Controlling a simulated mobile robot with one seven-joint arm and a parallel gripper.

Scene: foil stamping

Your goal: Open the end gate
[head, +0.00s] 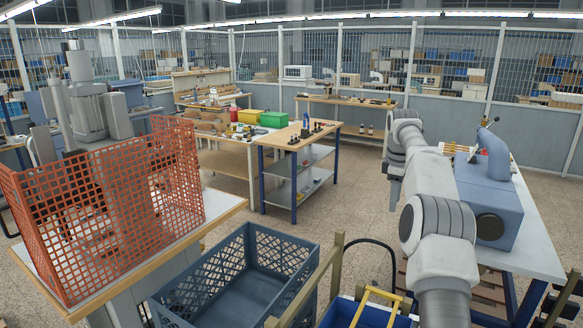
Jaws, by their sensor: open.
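No part is plainly marked as the end gate. An orange mesh guard (85,222) stands upright around a grey machine (88,110) on a table at the left, and its right-hand panel (182,165) shows no visible gap. A wooden rail with posts (306,285) stands at the bottom middle beside a blue-grey crate; I cannot tell whether it is a gate. My arm reaches up from the bottom right and bends down at its far end. My gripper (394,203) hangs there, open, over the floor and far from the mesh guard. Its fingers are hard to make out.
The empty blue-grey plastic crate (170,302) stands at the bottom middle. A blue machine (488,200) sits on a white table at the right, close to my arm. A workbench (300,140) with small tools stands in the middle. The floor (330,205) beyond the crate is clear.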

